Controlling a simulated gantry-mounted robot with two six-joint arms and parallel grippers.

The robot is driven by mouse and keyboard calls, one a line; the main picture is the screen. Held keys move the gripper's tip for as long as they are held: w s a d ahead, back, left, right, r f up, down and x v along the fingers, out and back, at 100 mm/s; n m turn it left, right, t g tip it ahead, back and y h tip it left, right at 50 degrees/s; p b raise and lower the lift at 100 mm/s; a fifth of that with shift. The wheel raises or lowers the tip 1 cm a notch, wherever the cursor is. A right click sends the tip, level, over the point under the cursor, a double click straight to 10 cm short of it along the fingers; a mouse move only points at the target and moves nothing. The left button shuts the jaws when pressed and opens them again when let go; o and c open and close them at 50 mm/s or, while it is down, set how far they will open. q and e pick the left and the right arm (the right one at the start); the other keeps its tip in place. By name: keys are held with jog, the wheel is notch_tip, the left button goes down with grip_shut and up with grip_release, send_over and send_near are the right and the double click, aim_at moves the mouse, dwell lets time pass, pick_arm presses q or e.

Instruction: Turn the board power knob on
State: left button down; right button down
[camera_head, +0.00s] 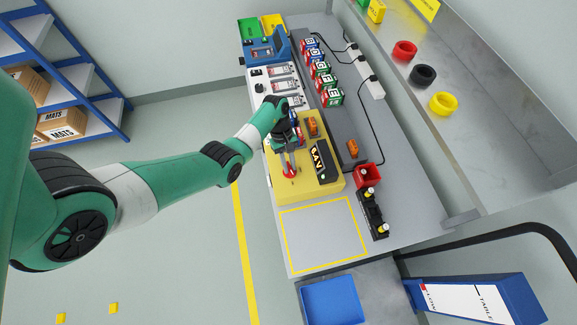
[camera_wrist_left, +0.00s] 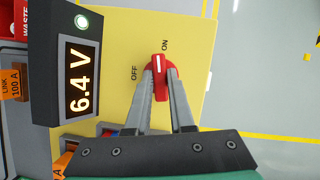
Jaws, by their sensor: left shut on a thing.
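The red power knob (camera_wrist_left: 158,78) sits on the yellow board (camera_wrist_left: 115,28), with OFF printed to its left and ON above it in the left wrist view. Its white mark points up, close to the ON label. My left gripper (camera_wrist_left: 159,80) is shut on the knob, one finger on each side. In the head view the left gripper (camera_head: 289,170) reaches down onto the yellow board (camera_head: 308,190), and its fingers partly cover the knob. A black display (camera_wrist_left: 78,68) reads 6.4 V, with a lit green-white lamp at one end. My right gripper is not in view.
Lettered cubes (camera_head: 322,76) stand in a row behind the white modules. A red bin (camera_head: 367,175) and a black holder (camera_head: 374,215) stand right of the board. A yellow-outlined area (camera_head: 323,235) in front is clear. A shelf with colored rings (camera_head: 443,103) is at right.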

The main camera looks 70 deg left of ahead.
pick_arm(q)
jog(key=shift+w+m+g+b, duration=0.1)
jog(key=shift+m+g+b, duration=0.4)
jog(key=shift+m, duration=0.6)
jog(key=c, duration=0.8)
grip_release()
jog(key=p+v, duration=0.2)
jog(key=v, duration=0.9)
jog(key=shift+r+p, duration=0.3)
jog(key=shift+p, duration=0.1)
